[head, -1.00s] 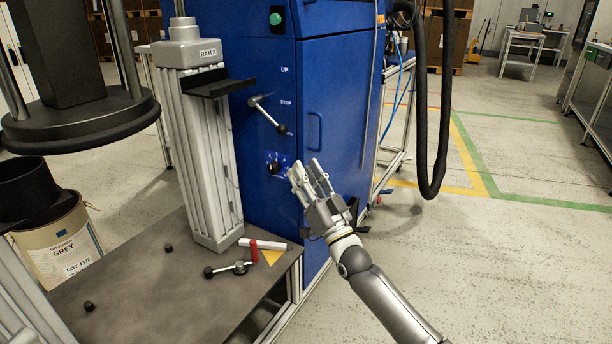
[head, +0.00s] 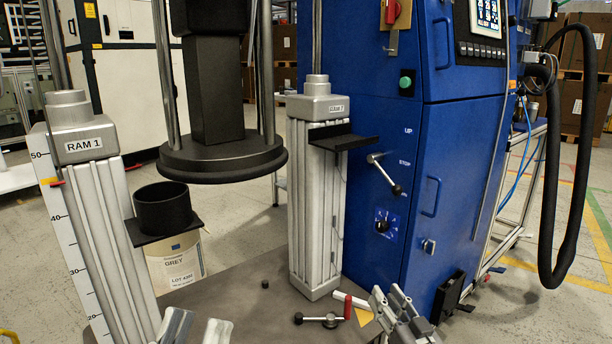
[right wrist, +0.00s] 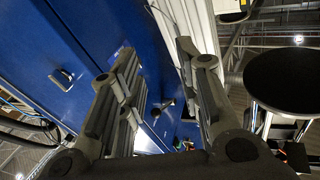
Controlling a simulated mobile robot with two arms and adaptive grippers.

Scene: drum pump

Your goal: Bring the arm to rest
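My right gripper (head: 398,308) is at the lower edge of the head view, in front of the blue cabinet (head: 455,180) and right of the bench top. It is empty. In the right wrist view its two fingers (right wrist: 165,95) stand apart, with the blue cabinet and a grey column behind. My left gripper (head: 196,330) shows only its fingertips at the bottom edge of the head view, apart and with nothing between them. A black rotary knob (head: 382,226) and a lever (head: 385,175) beside UP and STOP labels are on the cabinet.
The grey RAM 2 column (head: 315,200) and RAM 1 column (head: 95,220) stand on either side of the black round plate (head: 222,160). A T-handle (head: 322,320) lies on the bench top. A black hose (head: 553,200) hangs at right.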

